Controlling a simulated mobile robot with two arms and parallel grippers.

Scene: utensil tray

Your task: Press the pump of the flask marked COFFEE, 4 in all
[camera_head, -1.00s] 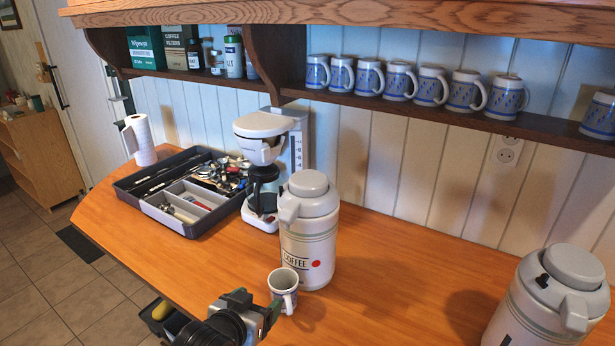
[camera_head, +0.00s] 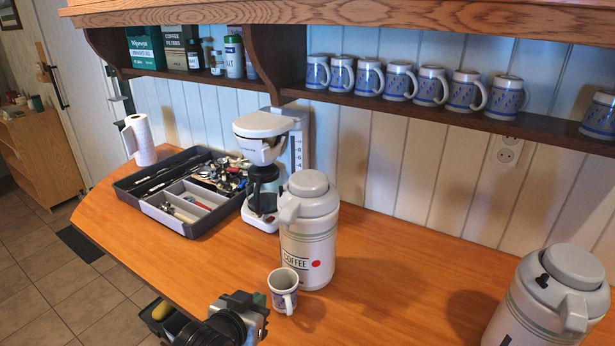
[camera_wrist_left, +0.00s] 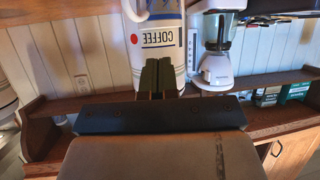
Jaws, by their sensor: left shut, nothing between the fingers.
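The white flask marked COFFEE (camera_head: 309,235), with a red dot and a grey-white top, stands upright on the counter. Its pump top (camera_head: 308,190) has nothing touching it. The flask's label (camera_wrist_left: 157,40) shows upside down in the left wrist view. A white and blue mug (camera_head: 283,290) stands upright in front of the flask, below its spout. My left gripper (camera_head: 260,301) is shut and empty, low at the front of the counter just left of the mug. Its closed fingers (camera_wrist_left: 158,76) point towards the flask in the left wrist view. My right gripper is not in view.
A second flask (camera_head: 550,295) stands at the right front, its marking mostly cut off. A coffee maker (camera_head: 270,150) and a dark utensil tray (camera_head: 165,222) are behind and left. A shelf (camera_head: 440,115) with several mugs runs above. The counter between the flasks is clear.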

